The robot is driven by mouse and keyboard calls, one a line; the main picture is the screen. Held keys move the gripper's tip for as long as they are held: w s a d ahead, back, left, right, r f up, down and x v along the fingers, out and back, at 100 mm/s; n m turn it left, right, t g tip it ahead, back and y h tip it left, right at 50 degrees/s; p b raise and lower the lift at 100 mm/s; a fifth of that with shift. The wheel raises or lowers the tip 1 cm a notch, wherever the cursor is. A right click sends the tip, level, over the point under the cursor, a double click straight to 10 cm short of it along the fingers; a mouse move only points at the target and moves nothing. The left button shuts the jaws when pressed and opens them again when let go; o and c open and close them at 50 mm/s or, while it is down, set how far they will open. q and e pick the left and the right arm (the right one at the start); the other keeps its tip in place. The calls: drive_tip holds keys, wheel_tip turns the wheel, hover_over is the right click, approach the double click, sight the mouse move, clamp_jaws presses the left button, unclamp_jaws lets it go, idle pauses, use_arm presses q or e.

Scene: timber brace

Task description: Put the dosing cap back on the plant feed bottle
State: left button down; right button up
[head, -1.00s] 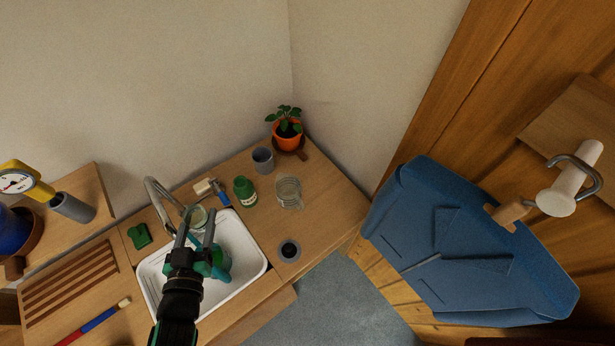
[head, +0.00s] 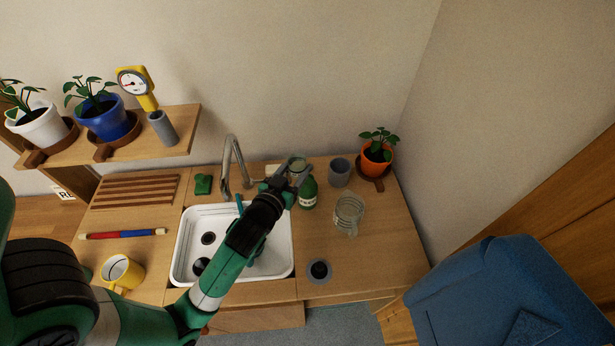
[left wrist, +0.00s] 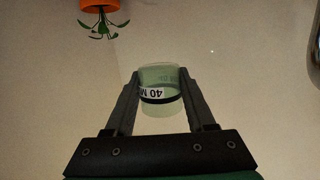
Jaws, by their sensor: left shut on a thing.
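The green plant feed bottle (head: 308,194) with a pale label stands upright on the counter to the right of the sink. My left gripper (head: 294,177) is shut on the dosing cap (head: 298,163), a clear, greenish cup. In the left wrist view the cap (left wrist: 159,92) sits between the two fingers (left wrist: 160,100), with a black band and a "40 M" marking. In the head view the gripper and cap are at the bottle's upper end and partly overlap it. I cannot tell whether they touch it. The bottle is not seen in the left wrist view. My right gripper is not in view.
A grey cup (head: 340,172), a glass jug (head: 348,213) and an orange potted plant (head: 376,156) stand right of the bottle. The white sink (head: 275,262) and tap (head: 229,160) are to the left. A dark-centred grey round thing (head: 319,271) lies near the front edge.

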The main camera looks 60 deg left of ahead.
use_arm(q)
drive_tip(key=w+a+f, duration=0.1)
drive_tip(key=w+a+f+b, duration=0.1)
drive_tip(key=f, duration=0.1)
drive_tip(key=w+a+f+b, duration=0.1)
drive_tip(key=f, duration=0.1)
drive_tip(key=shift+w+f, duration=0.2)
drive_tip(key=shift+w, duration=0.1)
drive_tip(key=shift+w+a+f, duration=0.2)
drive_tip(key=shift+w, duration=0.05)
drive_tip(key=f, duration=0.2)
drive_tip(key=f+b, duration=0.1)
drive_tip(key=shift+w+a+f+b, duration=0.2)
drive_tip(key=shift+f+b, duration=0.1)
drive_tip(key=shift+f, duration=0.1)
drive_tip(key=shift+r, duration=0.1)
drive_tip(key=shift+f, duration=0.25)
drive_tip(key=shift+c, duration=1.2)
unclamp_jaws()
drive_tip(key=shift+r, duration=0.1)
